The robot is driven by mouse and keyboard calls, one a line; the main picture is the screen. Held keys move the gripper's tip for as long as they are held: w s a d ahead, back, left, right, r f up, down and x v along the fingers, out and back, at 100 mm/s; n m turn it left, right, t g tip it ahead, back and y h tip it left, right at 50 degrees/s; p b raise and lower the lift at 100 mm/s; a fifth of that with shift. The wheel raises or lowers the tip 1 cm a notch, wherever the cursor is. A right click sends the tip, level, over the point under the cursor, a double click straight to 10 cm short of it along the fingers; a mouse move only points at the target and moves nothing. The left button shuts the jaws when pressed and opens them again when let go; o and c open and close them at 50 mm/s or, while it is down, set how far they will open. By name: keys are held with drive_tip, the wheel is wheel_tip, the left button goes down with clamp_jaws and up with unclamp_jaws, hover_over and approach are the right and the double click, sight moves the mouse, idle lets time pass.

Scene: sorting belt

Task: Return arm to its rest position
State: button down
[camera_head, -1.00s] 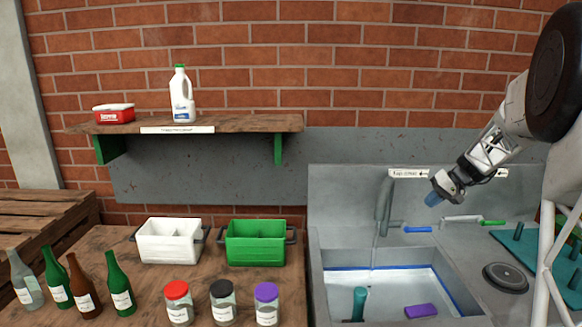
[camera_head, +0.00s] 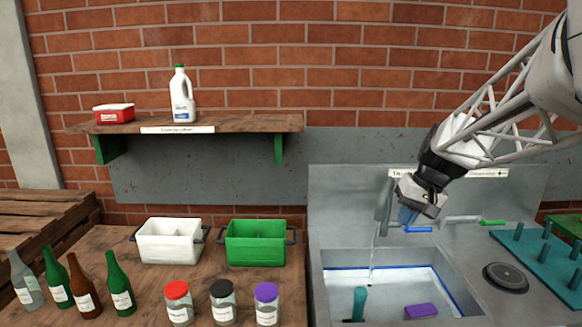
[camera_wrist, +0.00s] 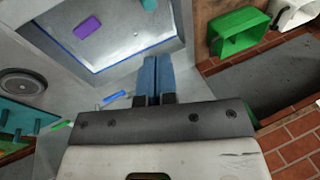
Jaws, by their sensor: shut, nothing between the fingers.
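My gripper (camera_head: 407,214) hangs over the back edge of the sink, just in front of the tap, with its blue fingers pointing down. In the wrist view its blue fingers (camera_wrist: 155,75) lie side by side, shut with nothing between them. My arm comes in from the upper right. The sink (camera_head: 330,285) lies below, holding a purple block (camera_head: 420,310) and a teal upright object (camera_head: 359,303). The tap (camera_head: 384,205) is partly hidden behind the gripper.
A white bin (camera_head: 170,257) and a green bin (camera_head: 255,256) stand left of the sink. Several bottles and three jars, one red-lidded (camera_head: 177,290), stand in front. A wooden shelf (camera_head: 230,122) holds a milk jug (camera_head: 181,98) and a red tub (camera_head: 113,114). A teal peg rack (camera_head: 545,262) lies right.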

drive_tip(key=s+a+f+h, duration=0.1)
drive_tip(key=s+a, duration=0.1)
drive_tip(key=s, duration=0.7)
drive_tip(key=s+a+f+h, duration=0.1)
drive_tip(key=s+a+f, duration=0.1)
drive_tip(key=s, duration=0.8)
drive_tip(key=s+a+f+t+h, duration=0.1)
drive_tip(key=s+a, duration=0.3)
drive_tip(key=s, duration=0.5)
drive_tip(key=shift+s+a+f+n+h, duration=0.15)
drive_tip(key=shift+s+f+n+h, duration=0.2)
drive_tip(key=shift+f, duration=0.3)
drive_tip(key=c, duration=1.8)
unclamp_jaws()
